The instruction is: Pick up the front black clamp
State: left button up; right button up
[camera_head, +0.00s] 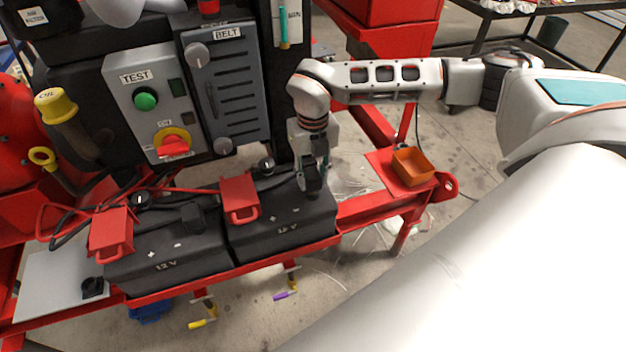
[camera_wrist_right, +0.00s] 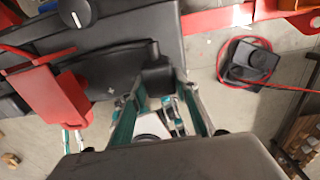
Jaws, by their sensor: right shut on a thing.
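My right gripper (camera_head: 313,188) reaches down to the back right of the right 12 V battery (camera_head: 283,234). In the right wrist view its teal-edged fingers (camera_wrist_right: 160,88) are shut on a black clamp (camera_wrist_right: 155,72) at the battery's edge. The clamp is mostly hidden by the fingers in the head view, and I cannot tell whether it is clear of the battery. Another black clamp-like piece (camera_head: 192,216) sits on the left 12 V battery (camera_head: 165,259). My left gripper is not in view.
A panel with a green button (camera_head: 145,99) rises behind. An orange bin (camera_head: 412,167) stands on the red shelf to the right. A black part (camera_head: 92,287) lies on the grey plate at left.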

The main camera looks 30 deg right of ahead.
aim_at(313, 175)
notch_tip(313, 175, up, 19)
jog(key=shift+f, duration=0.15)
dwell(0.4)
